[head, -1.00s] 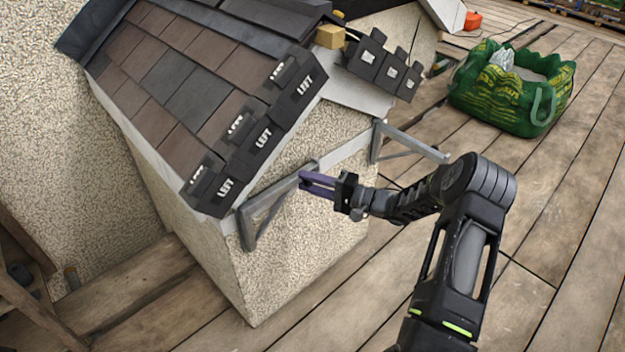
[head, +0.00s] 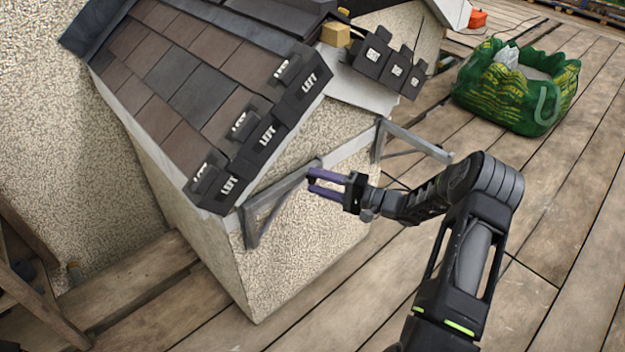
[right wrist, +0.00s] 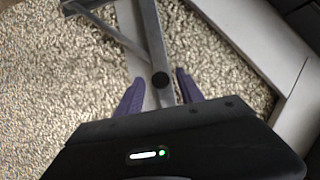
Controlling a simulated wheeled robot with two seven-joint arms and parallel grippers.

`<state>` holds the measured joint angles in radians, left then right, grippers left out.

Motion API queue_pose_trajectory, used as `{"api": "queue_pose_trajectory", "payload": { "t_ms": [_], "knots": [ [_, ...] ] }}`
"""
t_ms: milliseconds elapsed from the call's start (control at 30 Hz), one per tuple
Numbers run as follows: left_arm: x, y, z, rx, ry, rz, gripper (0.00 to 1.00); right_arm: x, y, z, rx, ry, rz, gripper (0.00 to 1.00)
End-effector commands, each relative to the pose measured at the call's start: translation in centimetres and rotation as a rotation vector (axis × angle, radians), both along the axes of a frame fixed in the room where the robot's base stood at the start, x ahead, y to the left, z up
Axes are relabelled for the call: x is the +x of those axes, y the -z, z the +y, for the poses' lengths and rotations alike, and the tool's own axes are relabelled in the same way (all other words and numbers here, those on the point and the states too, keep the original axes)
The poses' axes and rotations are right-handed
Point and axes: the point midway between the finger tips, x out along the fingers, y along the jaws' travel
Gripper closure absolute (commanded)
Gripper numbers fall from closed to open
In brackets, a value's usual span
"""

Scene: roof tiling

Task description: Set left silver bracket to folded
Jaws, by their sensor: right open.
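The left silver bracket (head: 272,204) is a grey triangular frame on the front wall of the small house, below the tiles marked LEFT. Its top arm runs nearly along the wall, close to it. My right gripper (head: 310,183) is open at the bracket's outer end, with its purple fingers apart. In the right wrist view the bracket's bar (right wrist: 150,35) and its dark round knob lie ahead of the gap between the fingers (right wrist: 160,92). I cannot tell whether the fingers touch it. My left gripper is not in view.
A second silver bracket (head: 415,140) sticks out from the wall to the right, above my right forearm. A green bag (head: 515,90) stands on the plank deck at the back right. Wooden framing (head: 35,290) is at the lower left.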

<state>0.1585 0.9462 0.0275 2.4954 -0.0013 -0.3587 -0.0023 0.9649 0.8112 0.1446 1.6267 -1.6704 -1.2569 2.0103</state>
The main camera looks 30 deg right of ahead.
Motion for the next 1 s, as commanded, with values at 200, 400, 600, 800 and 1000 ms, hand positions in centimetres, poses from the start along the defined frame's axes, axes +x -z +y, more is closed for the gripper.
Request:
{"api": "queue_pose_trajectory", "payload": {
  "t_ms": [200,400,600,800,1000],
  "knots": [
    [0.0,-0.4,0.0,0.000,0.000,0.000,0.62,-3.1,0.0,-2.2,-0.002,0.002,0.002,0.56],
    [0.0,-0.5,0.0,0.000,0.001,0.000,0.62,-4.7,0.1,-3.3,0.000,0.002,0.002,0.56],
    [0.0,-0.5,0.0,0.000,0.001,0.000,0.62,-4.8,0.1,-3.3,0.000,0.001,0.002,0.56],
    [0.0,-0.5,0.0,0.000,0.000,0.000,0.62,-4.8,0.1,-3.3,0.000,0.001,0.002,0.56],
    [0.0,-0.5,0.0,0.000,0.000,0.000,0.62,-4.8,0.1,-3.3,-0.006,0.001,-0.002,0.56]
  ]
}}
